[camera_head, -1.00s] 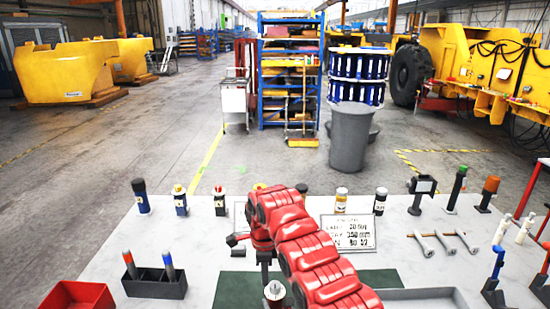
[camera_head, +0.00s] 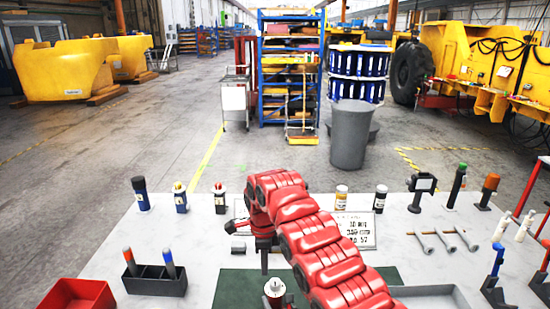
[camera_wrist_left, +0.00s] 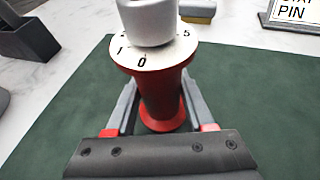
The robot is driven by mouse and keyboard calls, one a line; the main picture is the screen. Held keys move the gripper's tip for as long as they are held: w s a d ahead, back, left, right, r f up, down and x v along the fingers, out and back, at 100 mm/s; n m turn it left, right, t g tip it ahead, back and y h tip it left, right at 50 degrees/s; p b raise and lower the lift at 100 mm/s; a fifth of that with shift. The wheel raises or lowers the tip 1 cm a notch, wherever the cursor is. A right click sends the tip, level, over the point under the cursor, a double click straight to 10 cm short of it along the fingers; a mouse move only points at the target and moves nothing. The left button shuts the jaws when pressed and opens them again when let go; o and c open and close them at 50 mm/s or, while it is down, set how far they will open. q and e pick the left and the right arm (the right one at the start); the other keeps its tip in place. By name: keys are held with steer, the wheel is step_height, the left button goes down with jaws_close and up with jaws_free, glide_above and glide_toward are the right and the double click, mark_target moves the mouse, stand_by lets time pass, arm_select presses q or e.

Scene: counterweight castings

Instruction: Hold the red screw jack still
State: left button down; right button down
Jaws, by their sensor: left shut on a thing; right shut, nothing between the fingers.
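The red screw jack (camera_wrist_left: 161,100) stands upright on a dark green mat (camera_wrist_left: 255,100) in the left wrist view. It has a white numbered dial (camera_wrist_left: 150,57) and a grey knob on top. My left gripper (camera_wrist_left: 160,122) is shut on its red body, one finger on each side. In the head view only the jack's pale top (camera_head: 274,288) shows clearly, near the bottom edge; my left gripper cannot be made out there. My right gripper (camera_head: 264,268) points down just behind the jack top, shut and empty, a small gap apart in the picture.
A black holder with markers (camera_head: 155,284) and a red bin (camera_head: 78,296) stand at left. Bottles and a sign (camera_head: 355,228) line the back. Several metal pins (camera_head: 443,240) lie at right, near a grey tray (camera_head: 433,293).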

mark_target(275, 285)
step_height(275, 285, down, 6)
steer(key=shift+f, duration=0.15)
stand_by(0.3)
steer(key=shift+w+d, duration=0.25)
steer(key=shift+d, duration=0.25)
stand_by(0.6)
steer(key=shift+s+a, duration=0.15)
steer(key=shift+a, duration=0.1)
step_height(275, 285, up, 6)
steer(key=shift+a, duration=0.15)
stand_by(0.4)
steer(key=shift+s+a+f, duration=0.1)
steer(key=shift+f, duration=2.85)
